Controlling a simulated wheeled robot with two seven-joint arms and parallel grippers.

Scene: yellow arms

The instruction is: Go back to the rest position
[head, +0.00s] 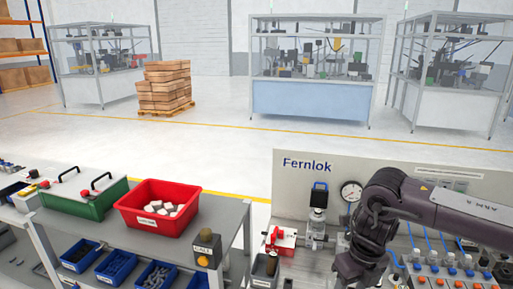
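My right arm reaches in from the right edge of the head view, in front of the Fernlok panel, and bends downward near the pressure gauge. Its lower part runs to the bottom edge of the picture, and no fingertips of the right gripper show. My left arm and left gripper are not in the view. I see nothing held.
A red bin (155,222) with white pieces and a green case (80,208) stand on the grey bench (105,240). Blue bins (116,264) sit below. The Fernlok panel (290,180) carries a gauge (350,191) and a red-and-white device (281,239). Open floor lies behind.

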